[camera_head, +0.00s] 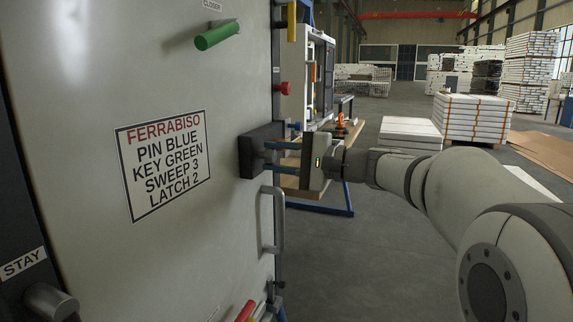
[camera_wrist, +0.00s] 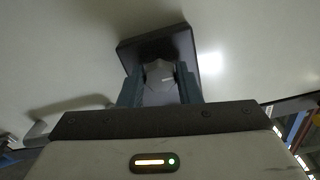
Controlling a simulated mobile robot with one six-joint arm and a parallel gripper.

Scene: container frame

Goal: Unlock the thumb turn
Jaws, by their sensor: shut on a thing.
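The thumb turn is a small grey knob (camera_wrist: 159,72) on a dark square plate (camera_head: 254,152), mounted near the right edge of a large pale door panel (camera_head: 80,80). My gripper (camera_head: 275,158) reaches the plate from the right. In the wrist view my gripper (camera_wrist: 160,88) has its two dark fingers on either side of the knob, shut on it. The plate (camera_wrist: 135,50) looks tilted in the wrist view. The fingers partly hide the knob, and I cannot tell its locked or unlocked position.
A vertical handle (camera_head: 278,220) is just below the plate. A green cylinder handle (camera_head: 217,36) and a red knob (camera_head: 285,88) are higher up. A sign (camera_head: 163,163) is on the panel. Open floor (camera_head: 350,260) lies to the right, with white stacks (camera_head: 475,118) beyond.

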